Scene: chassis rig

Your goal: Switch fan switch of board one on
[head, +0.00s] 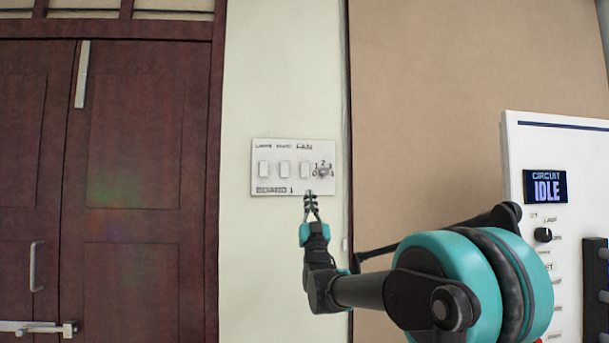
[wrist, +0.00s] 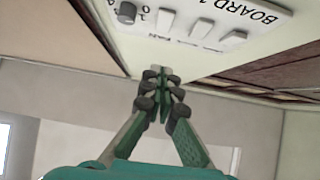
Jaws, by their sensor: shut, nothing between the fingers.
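A white switch board (head: 282,189) is on the pale wall, with three white switches in a row and a dial (head: 323,171) at its right. The fan switch (head: 305,170) is the rightmost of the three, next to the dial, under a label reading FAN. In the wrist view the board is marked BOARD 1, and the fan switch (wrist: 165,20) sits beside the dark dial (wrist: 127,12). My gripper (head: 309,194) is shut and empty just below the fan switch, at the board's lower edge. Its tips (wrist: 160,76) seem apart from the switch. The switch's position cannot be told.
A dark red double door (head: 135,170) with handles is on the left. A tan panel (head: 440,110) is right of the pale wall strip. A white panel with a display reading CIRCUIT IDLE (head: 546,187) stands at the far right. The wall around the board is clear.

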